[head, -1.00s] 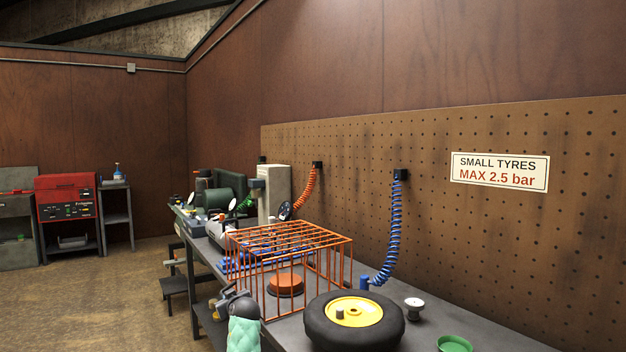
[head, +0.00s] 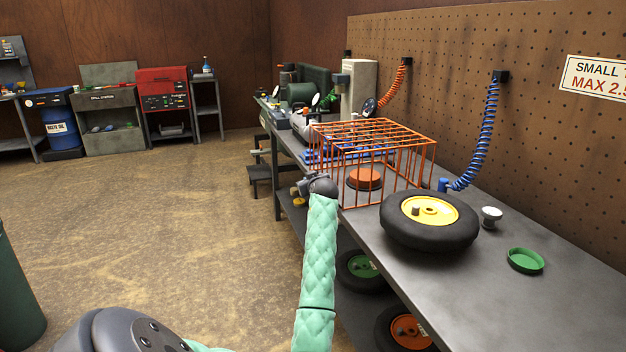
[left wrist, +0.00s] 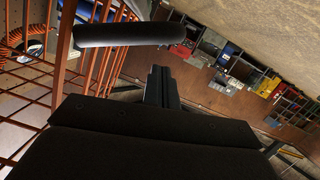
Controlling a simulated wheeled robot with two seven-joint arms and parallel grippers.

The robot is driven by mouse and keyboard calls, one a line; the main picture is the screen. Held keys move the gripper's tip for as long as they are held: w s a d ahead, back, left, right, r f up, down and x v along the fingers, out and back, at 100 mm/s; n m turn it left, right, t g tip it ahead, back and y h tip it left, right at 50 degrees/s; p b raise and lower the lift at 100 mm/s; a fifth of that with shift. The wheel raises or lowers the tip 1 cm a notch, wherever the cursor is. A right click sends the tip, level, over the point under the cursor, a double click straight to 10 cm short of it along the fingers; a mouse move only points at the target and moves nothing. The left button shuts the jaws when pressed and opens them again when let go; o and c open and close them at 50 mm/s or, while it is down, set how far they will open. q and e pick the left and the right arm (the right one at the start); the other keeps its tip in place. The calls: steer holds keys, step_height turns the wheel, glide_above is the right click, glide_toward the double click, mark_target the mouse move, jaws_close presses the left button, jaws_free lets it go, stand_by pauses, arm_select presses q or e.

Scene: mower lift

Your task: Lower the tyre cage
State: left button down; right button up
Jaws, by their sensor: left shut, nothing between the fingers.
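The tyre cage (head: 372,136) is an orange wire-bar box on the workbench (head: 440,270). An orange round block (head: 365,179) shows inside it through the bars. I cannot tell whether its lower edge touches the bench. My left gripper (head: 301,187), at the end of the mint-green padded arm, is beside the cage's near left side. In the left wrist view the gripper (left wrist: 161,86) is shut and empty. A dark rounded bar (left wrist: 130,33), perhaps a cage handle, crosses just beyond the fingers beside the orange cage bars (left wrist: 66,50). My right gripper is not in view.
A black tyre with a yellow hub (head: 430,220) lies on the bench right of the cage. A blue coiled hose (head: 488,130), a small gauge (head: 491,215) and a green dish (head: 525,261) are near it. Open floor (head: 150,210) lies left of the bench.

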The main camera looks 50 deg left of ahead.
arm_select(q)
steer(key=r+v, duration=0.1)
steer(key=v, duration=0.9)
steer(key=shift+b, duration=0.4)
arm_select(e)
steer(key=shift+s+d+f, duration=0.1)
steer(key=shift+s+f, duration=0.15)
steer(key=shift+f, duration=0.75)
